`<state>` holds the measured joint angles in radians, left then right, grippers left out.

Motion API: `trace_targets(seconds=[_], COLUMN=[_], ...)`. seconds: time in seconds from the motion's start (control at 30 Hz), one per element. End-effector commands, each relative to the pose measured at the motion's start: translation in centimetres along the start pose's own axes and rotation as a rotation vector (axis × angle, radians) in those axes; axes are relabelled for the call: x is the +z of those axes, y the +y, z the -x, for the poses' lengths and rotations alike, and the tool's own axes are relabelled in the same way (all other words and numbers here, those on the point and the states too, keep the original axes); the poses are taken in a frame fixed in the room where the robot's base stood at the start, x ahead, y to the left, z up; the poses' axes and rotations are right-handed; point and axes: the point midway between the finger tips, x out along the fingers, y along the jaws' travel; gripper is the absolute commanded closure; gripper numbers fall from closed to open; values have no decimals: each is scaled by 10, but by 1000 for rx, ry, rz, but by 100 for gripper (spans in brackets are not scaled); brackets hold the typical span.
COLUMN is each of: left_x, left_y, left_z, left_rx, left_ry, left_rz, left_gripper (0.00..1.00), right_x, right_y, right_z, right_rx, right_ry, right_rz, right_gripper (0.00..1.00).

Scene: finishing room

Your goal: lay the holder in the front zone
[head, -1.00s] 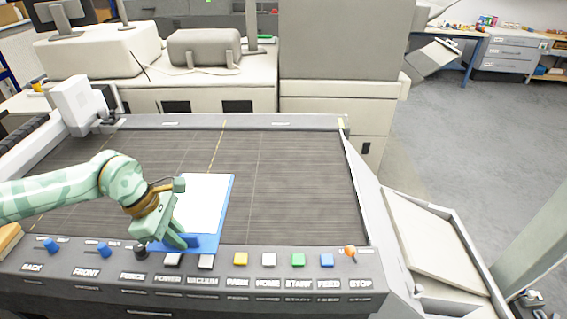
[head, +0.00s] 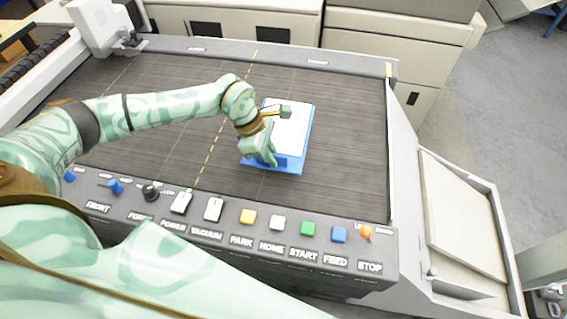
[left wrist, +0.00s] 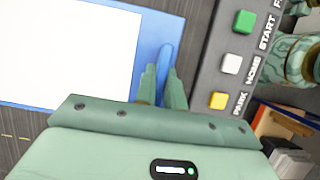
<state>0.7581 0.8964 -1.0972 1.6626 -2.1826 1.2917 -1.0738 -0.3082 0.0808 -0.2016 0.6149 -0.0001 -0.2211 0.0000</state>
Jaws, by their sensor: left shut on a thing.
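The holder (head: 301,155) is a flat blue board with a white sheet on it. It is over the dark cutting bed (head: 345,150), right of the dashed yellow line (head: 217,142). I cannot tell whether it touches the bed. My left gripper (head: 268,160) is shut on the raised blue grip along the holder's near edge. In the left wrist view, the fingers (left wrist: 163,88) close around that grip on the holder (left wrist: 148,45). No marking that I can read names the front zone on the bed. My right gripper is not in view.
A control panel (head: 225,232) with knobs, switches and coloured buttons runs along the bed's near edge. A white carriage (head: 97,25) stands at the back left. An open side tray (head: 460,215) is at the right. The bed is clear around the holder.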

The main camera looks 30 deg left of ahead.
Motion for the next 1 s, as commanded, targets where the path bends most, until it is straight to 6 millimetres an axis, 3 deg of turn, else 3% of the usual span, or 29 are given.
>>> trace_targets(seconds=[0.1, 0.3, 0.47, 0.87, 0.9, 0.93, 1.0], left_x=[7, 12, 2, -2, -2, -2, -2], left_y=[5, 10, 10, 10, 10, 10, 10], left_z=[-23, -43, -65, -72, -71, -71, -71], left_rx=[1, 2, 1, 3, 1, 1, 1], left_ry=[-2, -2, -1, -1, 0, 0, 0], left_rz=[-1, -1, 1, -1, 0, 0, 0], left_gripper=[100, 100, 100, 100, 78, 70, 68], right_x=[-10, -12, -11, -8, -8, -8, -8], right_y=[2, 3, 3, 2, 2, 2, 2], right_z=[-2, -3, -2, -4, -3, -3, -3], right_rx=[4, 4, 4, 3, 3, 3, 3], right_ry=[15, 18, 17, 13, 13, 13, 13], right_rz=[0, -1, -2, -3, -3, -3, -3], right_gripper=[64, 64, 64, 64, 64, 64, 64])
